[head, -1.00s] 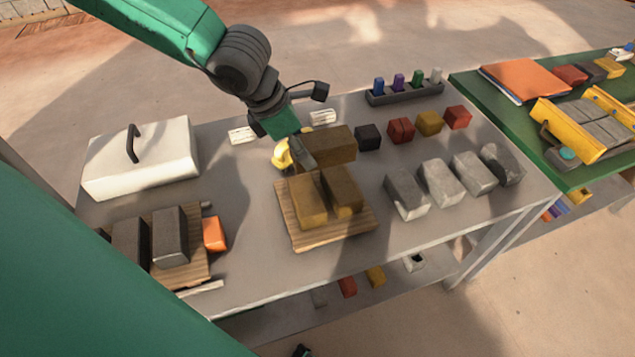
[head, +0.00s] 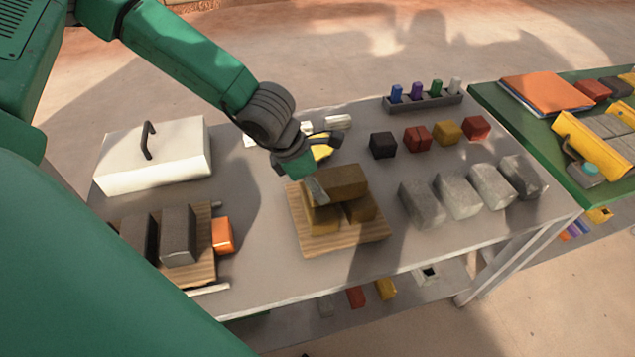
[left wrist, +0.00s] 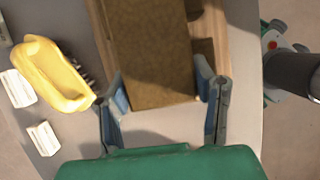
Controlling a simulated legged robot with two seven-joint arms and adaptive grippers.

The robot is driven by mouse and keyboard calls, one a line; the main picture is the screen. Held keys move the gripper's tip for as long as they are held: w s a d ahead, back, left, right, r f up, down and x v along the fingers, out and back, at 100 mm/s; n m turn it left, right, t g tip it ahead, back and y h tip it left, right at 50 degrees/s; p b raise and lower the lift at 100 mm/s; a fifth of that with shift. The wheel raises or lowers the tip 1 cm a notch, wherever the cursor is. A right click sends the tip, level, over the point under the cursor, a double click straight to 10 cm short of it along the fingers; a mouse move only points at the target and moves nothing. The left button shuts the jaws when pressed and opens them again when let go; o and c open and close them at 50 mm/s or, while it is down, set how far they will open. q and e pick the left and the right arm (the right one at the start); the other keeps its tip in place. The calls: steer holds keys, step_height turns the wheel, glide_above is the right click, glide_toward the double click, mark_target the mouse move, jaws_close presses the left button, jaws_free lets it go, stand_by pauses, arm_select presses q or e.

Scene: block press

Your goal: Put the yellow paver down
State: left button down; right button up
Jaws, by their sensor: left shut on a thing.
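The yellow paver (head: 345,182) is a brownish-yellow block lying level across the top of two similar pavers, a left one (head: 322,221) and a right one (head: 362,209). Those two stand on a slatted wooden board (head: 345,244). My left gripper (head: 318,190) is shut on the yellow paver near its left end. The left wrist view shows the paver (left wrist: 155,55) between the two fingers of my left gripper (left wrist: 160,80). The paver appears to touch the pavers below, but a small gap cannot be ruled out. My right gripper is not in view.
A yellow-handled tool (head: 322,150) lies behind the gripper. Grey blocks (head: 458,195) stand to the right, small coloured cubes (head: 417,138) behind them. At left are a white lidded box (head: 155,163) and dark blocks (head: 178,236) beside an orange block (head: 222,235).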

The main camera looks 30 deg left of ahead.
arm_select(q)
steer(key=shift+d, duration=0.1)
steer(key=shift+f, duration=0.25)
steer(key=c, duration=0.6)
jaws_free()
steer(key=shift+c, duration=0.2)
